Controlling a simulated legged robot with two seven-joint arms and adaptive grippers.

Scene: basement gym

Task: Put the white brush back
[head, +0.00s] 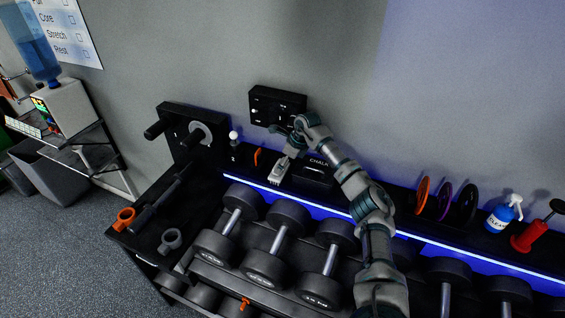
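The white brush (280,170) is a small pale block with a ridged lower end. It hangs tilted below my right gripper (289,146), which appears shut on it; the fingers are small and partly hidden by the wrist. The brush is over the black shelf ledge (328,196), just left of the black chalk box (316,171). I cannot tell whether its lower end touches the ledge. A black wall panel (263,105) is behind and above the gripper. My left gripper is not in view.
Dumbbells (287,218) fill the rack below the lit ledge. A white-topped knob (233,136) and an orange ring (258,157) stand left of the brush.

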